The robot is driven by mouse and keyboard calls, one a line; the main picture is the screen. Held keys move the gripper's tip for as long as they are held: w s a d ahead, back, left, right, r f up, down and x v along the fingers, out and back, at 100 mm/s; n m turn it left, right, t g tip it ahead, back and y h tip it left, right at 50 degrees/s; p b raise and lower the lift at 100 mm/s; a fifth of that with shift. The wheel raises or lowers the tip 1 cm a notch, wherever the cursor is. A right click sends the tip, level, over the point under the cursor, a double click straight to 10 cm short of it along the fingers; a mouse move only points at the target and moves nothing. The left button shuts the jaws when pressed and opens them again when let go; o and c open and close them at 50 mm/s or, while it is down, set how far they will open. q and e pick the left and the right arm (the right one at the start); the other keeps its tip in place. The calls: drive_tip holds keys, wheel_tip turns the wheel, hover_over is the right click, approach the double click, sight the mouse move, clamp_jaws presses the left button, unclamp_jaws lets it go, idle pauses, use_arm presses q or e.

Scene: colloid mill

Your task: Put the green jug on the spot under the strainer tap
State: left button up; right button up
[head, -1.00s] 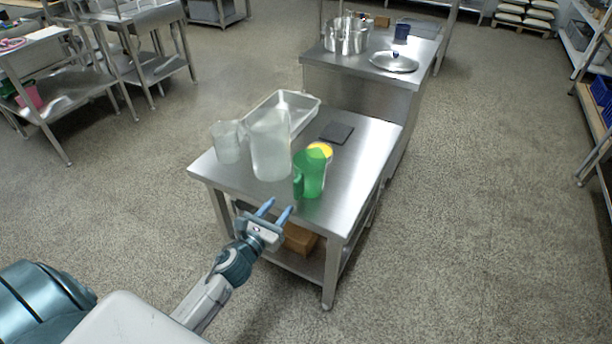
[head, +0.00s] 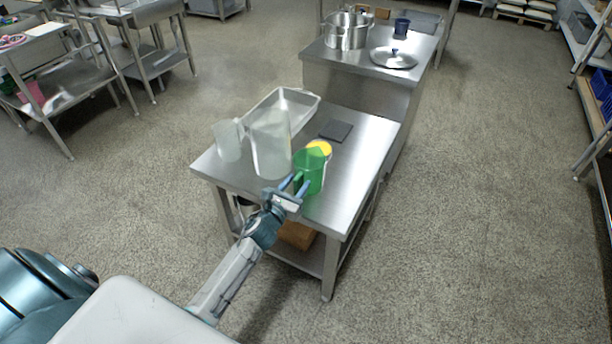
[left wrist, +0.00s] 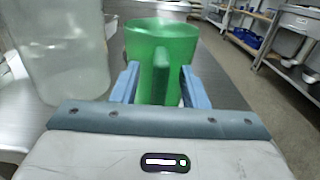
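The green jug (head: 311,166) stands upright near the front right of the steel table, and its handle faces my left gripper (head: 294,184). In the left wrist view the jug (left wrist: 178,42) is straight ahead. Its handle (left wrist: 160,76) sits between my two blue fingers (left wrist: 158,86), with a gap visible on each side. The left gripper is open at the handle. No strainer tap can be made out in these views, nor a spot under one. My right gripper is not in view.
A tall translucent container (head: 271,146) and a smaller translucent jug (head: 228,141) stand left of the green jug. A yellow round thing (head: 320,147) is behind it. A tray (head: 311,99) and a dark square pad (head: 335,131) lie farther back. The table's right side is clear.

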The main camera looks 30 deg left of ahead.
use_arm(q)
drive_tip(key=shift+w, duration=0.35)
drive_tip(key=shift+c, duration=0.4)
clamp_jaws()
drive_tip(key=shift+r, duration=0.1)
